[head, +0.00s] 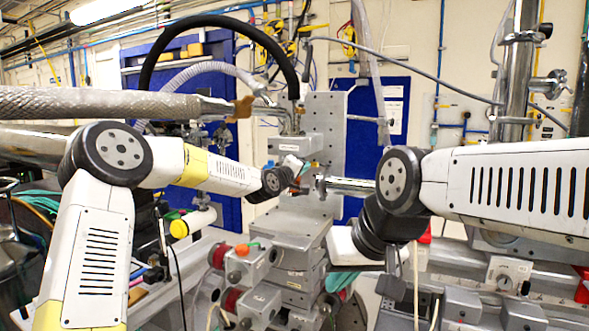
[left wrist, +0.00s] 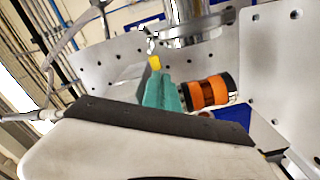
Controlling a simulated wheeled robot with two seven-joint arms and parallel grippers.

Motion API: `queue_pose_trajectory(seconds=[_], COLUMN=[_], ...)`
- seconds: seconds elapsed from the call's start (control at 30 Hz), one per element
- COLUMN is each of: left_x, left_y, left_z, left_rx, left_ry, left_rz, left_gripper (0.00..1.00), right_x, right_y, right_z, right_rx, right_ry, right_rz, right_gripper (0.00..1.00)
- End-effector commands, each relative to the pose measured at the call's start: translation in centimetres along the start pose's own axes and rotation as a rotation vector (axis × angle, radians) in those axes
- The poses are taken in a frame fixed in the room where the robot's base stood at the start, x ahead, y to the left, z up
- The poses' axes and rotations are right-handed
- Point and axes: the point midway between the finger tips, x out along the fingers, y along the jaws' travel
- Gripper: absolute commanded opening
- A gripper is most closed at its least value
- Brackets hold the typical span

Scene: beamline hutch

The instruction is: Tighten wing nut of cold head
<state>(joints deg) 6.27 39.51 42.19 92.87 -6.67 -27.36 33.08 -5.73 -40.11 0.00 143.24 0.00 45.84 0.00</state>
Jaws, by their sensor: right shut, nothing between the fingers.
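The cold head seems to be the steel tube (head: 350,187) with a clamped flange in front of the upright plate. Its flange (left wrist: 190,35) fills the top of the left wrist view, with a small bright metal part (left wrist: 151,44), perhaps the wing nut, at its left edge. My left gripper (head: 300,175) is beside the flange. A teal finger with a yellow tip (left wrist: 156,63) points up close to the small part; contact and finger gap are unclear. My right gripper (head: 343,262) is shut below the tube, its fingertips poorly seen.
The perforated upright plate (head: 329,115) stands behind the tube. A stacked metal stage (head: 300,262) is below. An orange and black cylinder (left wrist: 209,92) sits right of the left finger. A black hose (head: 235,22) arches overhead. A steel pipe (head: 515,75) stands at right.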

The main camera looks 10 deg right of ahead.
Motion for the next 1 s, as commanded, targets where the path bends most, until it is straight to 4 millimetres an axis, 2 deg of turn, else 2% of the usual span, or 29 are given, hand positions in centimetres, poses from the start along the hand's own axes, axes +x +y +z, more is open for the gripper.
queue_pose_trajectory(seconds=[0.53,0.6,0.87,1.0], left_x=[-0.04,-0.04,-0.03,-0.85], left_y=[-0.25,-0.26,-0.13,-0.09], left_z=[0.31,0.31,0.14,0.02], left_rx=[0.025,0.025,0.025,0.026], left_ry=[-0.007,-0.007,-0.003,-0.002], left_rz=[-0.005,-0.005,-0.002,-0.002], left_gripper=[0.00,0.13,0.13,0.13], right_x=[0.00,0.00,0.00,0.00], right_y=[0.00,0.00,0.00,0.00], right_z=[0.00,0.00,0.00,0.00], right_rx=[0.000,0.000,0.000,0.000], right_ry=[0.000,0.000,0.000,0.000], right_rz=[0.000,0.000,0.000,0.000], right_gripper=[0.00,0.00,0.00,0.00])
